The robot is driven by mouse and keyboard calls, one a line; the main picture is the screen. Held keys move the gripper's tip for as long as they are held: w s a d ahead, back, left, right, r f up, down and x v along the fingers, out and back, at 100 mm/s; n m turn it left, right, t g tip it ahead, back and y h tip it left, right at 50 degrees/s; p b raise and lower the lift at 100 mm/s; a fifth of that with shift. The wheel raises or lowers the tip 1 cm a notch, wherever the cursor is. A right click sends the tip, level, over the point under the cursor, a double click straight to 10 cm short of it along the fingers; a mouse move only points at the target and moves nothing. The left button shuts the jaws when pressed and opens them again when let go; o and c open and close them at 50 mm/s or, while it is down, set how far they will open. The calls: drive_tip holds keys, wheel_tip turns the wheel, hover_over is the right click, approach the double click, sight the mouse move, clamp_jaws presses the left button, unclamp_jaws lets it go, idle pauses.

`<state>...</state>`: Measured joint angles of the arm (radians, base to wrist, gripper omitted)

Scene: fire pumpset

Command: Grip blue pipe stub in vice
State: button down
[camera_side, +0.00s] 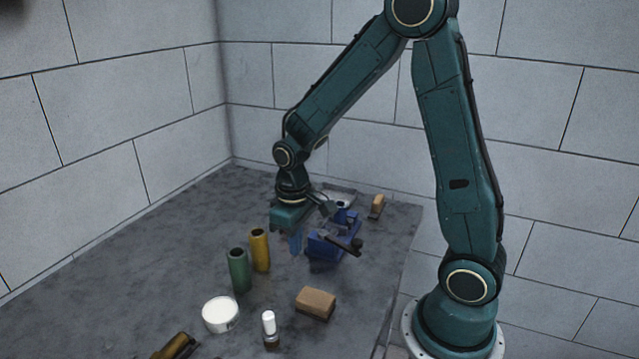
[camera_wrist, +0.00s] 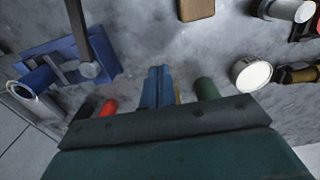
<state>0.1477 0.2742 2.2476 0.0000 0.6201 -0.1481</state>
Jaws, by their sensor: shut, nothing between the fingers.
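The blue vice (camera_side: 322,248) stands on the bench with a dark handle bar across its front. It also shows at the upper left of the wrist view (camera_wrist: 105,55). The blue pipe stub (camera_side: 341,207) is at the vice's far end in the side view. In the wrist view the stub (camera_wrist: 36,82) shows a hollow open end beside the vice jaws. I cannot tell whether the jaws clamp it. My gripper (camera_side: 295,245) points down left of the vice, apart from it. Its blue fingers (camera_wrist: 157,85) are shut and empty.
Green (camera_side: 239,270) and yellow (camera_side: 260,250) cylinders stand in front of my gripper. A brown block (camera_side: 315,304), a white-topped tin (camera_side: 220,314), a white-capped bottle (camera_side: 269,325) and a brass-coloured fitting (camera_side: 178,346) are nearer. A tan block (camera_side: 377,206) lies behind the vice. The left bench is clear.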

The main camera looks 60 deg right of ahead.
drive_tip(key=shift+r, duration=2.7)
drive_tip(key=shift+r, duration=0.1)
drive_tip(key=s+a+r+t, duration=0.2)
drive_tip(key=s+r, duration=0.4)
drive_tip(key=s, duration=0.1)
drive_tip(key=s+a+r+t, duration=0.3)
drive_tip(key=s+r, duration=0.3)
drive_tip(key=s, duration=0.2)
drive_tip(key=shift+t, duration=0.3)
